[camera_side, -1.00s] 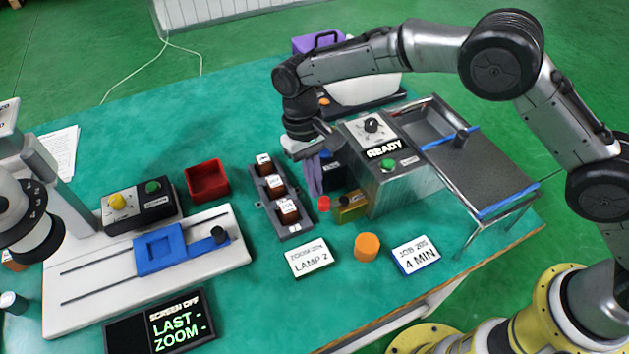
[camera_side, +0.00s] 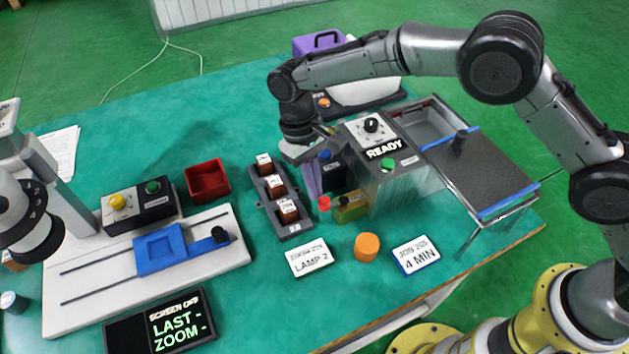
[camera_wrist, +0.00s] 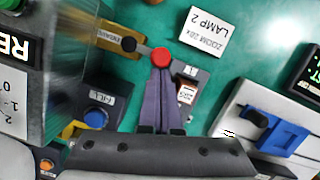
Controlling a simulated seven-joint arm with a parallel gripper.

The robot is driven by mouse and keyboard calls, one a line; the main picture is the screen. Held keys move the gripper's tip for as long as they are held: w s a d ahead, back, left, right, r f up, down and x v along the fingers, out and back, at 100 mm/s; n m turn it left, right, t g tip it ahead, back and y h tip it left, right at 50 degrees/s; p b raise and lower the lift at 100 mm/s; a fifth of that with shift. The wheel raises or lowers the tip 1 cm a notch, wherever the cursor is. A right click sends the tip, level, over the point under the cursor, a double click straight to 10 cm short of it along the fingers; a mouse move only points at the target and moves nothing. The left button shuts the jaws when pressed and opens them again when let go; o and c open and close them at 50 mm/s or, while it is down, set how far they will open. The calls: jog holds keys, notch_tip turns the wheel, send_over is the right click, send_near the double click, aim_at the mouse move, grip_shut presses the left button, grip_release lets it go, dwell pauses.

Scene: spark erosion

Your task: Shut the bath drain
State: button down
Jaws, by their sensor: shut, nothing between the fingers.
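A small yellow valve block (camera_side: 350,207) with a red knob (camera_side: 324,203) sits at the near left foot of the grey bath unit (camera_side: 392,185). The wrist view shows the yellow block (camera_wrist: 100,32), a black round part (camera_wrist: 128,44) and the red knob (camera_wrist: 160,57) at its end. My gripper (camera_wrist: 161,72) is shut and empty, its purple fingers pointing at the red knob. The fingertips look close to the knob; I cannot tell whether they touch. In the side view my gripper (camera_side: 313,192) is just behind and left of the knob. The block's label is too blurred to read.
A dark box with a blue FILL button (camera_wrist: 95,118) stands close beside my fingers. A rack of small labelled blocks (camera_side: 282,200) is just left. An orange cylinder (camera_side: 366,247) and two cards, LAMP 2 (camera_side: 310,257) and 4 MIN (camera_side: 416,255), lie in front.

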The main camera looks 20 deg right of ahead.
jog(key=shift+s, duration=0.15)
jog(key=s+d+n+t+h, duration=0.2)
jog(key=s+n, duration=0.5)
jog(key=n, duration=0.8)
jog(key=shift+s+n+t, duration=0.25)
jog(key=shift+n+t, duration=0.05)
jog(key=shift+t, duration=0.1)
jog(key=shift+d, duration=0.2)
dwell(0.5)
jog(key=a, duration=0.4)
jog(key=shift+s+a+r, duration=0.15)
jog(key=shift+s+a, duration=0.1)
jog(key=v, duration=0.9)
jog(key=shift+r, duration=0.4)
jog(key=shift+d, duration=0.15)
